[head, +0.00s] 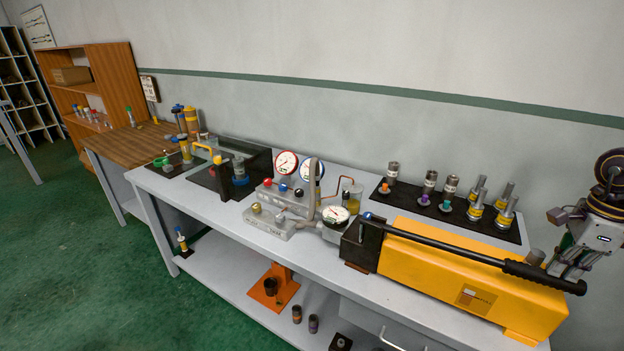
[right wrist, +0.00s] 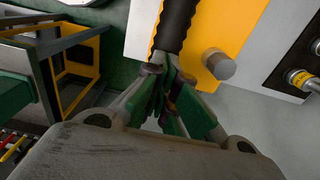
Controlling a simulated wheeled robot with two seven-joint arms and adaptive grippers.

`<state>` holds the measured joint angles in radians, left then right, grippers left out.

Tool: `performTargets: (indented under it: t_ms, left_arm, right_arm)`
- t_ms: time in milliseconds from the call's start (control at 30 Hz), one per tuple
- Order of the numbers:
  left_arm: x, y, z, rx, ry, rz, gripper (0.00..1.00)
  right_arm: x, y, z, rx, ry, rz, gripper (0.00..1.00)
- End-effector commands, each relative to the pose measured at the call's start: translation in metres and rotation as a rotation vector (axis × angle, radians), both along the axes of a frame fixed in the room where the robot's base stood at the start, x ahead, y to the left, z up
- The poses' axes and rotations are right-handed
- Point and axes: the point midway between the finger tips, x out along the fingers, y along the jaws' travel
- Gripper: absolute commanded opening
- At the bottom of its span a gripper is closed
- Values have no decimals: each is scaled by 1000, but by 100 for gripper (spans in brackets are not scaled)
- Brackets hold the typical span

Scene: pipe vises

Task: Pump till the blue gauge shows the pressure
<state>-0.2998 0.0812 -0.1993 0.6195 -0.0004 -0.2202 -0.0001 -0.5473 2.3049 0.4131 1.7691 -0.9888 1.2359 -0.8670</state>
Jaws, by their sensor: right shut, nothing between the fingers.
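The yellow hand pump (head: 460,275) lies on the grey bench at the right, its long black handle (head: 450,250) low along its top. The blue-rimmed gauge (head: 309,170) stands at mid-bench beside a red-rimmed gauge (head: 286,163). A grey hose partly covers the blue gauge, and its reading is too small to tell. My right gripper (head: 566,262) is shut and empty near the handle's grip end. In the right wrist view its green fingers (right wrist: 172,95) are closed by the black grip (right wrist: 177,22) and the pump's yellow body (right wrist: 220,35); I cannot tell whether they touch it. My left gripper is out of view.
A white-faced gauge (head: 335,214) sits by the pump's front end. A black mat (head: 400,205) with several fittings lies behind the pump. A grey valve block (head: 268,222) and a black vise plate (head: 205,180) are farther left. The lower shelf (head: 225,275) holds an orange stand.

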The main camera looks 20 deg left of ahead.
Motion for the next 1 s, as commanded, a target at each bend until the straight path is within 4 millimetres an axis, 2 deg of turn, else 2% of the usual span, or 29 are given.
performTargets:
  t_ms: [200, 500, 1000]
  left_arm:
    - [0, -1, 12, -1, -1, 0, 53]
    - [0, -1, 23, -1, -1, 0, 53]
    - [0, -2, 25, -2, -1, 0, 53]
  right_arm:
    - [2, 3, 24, -1, -3, 1, 0]
    - [2, 7, 49, -1, -2, 1, 0]
    - [3, 7, 55, -2, -3, 0, 0]
